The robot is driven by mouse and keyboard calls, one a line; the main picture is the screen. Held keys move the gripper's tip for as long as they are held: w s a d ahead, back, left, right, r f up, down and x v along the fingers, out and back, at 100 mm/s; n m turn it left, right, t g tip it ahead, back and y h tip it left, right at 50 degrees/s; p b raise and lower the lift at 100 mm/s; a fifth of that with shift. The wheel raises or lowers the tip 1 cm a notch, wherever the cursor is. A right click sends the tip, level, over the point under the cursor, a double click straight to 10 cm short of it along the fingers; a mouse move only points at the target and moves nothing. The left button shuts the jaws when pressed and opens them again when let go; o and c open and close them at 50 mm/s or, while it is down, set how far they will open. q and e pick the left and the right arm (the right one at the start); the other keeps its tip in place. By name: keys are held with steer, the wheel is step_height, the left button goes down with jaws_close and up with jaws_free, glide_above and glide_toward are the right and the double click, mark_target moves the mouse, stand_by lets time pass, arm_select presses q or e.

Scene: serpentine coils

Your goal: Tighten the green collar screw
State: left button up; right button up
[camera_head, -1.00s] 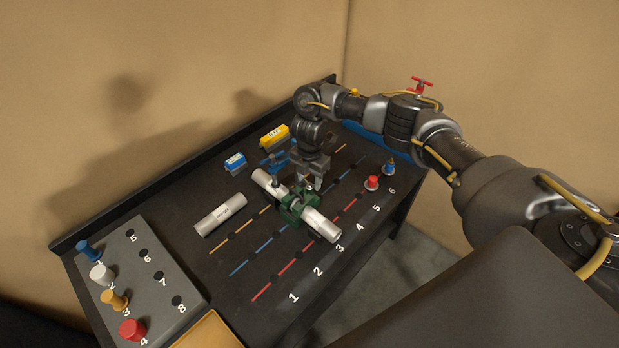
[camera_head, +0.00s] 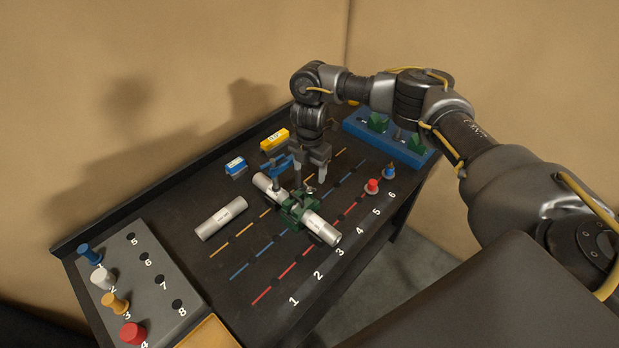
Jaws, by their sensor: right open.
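The green collar (camera_head: 297,208) sits around the middle of a silver cylinder (camera_head: 321,229) on the black table. A small screw (camera_head: 310,189) seems to stand at the collar's far right side; its details are too small to tell. A blue clamp-like part (camera_head: 281,171) stands at the cylinder's far end. My right gripper (camera_head: 311,174) points down just above and behind the collar, open, with nothing seen between its fingers. My left gripper is not in view.
A loose silver cylinder (camera_head: 221,218) lies left of the collar. A grey peg block (camera_head: 150,265) stands at the left. Blue (camera_head: 236,166) and yellow (camera_head: 275,139) boxes lie at the back. A blue rack (camera_head: 410,151) with green parts stands at right. Red (camera_head: 373,186) and blue (camera_head: 390,172) pegs stand near it.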

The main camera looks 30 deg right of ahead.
step_height(320, 180, up, 5)
stand_by(0.3)
stand_by(0.4)
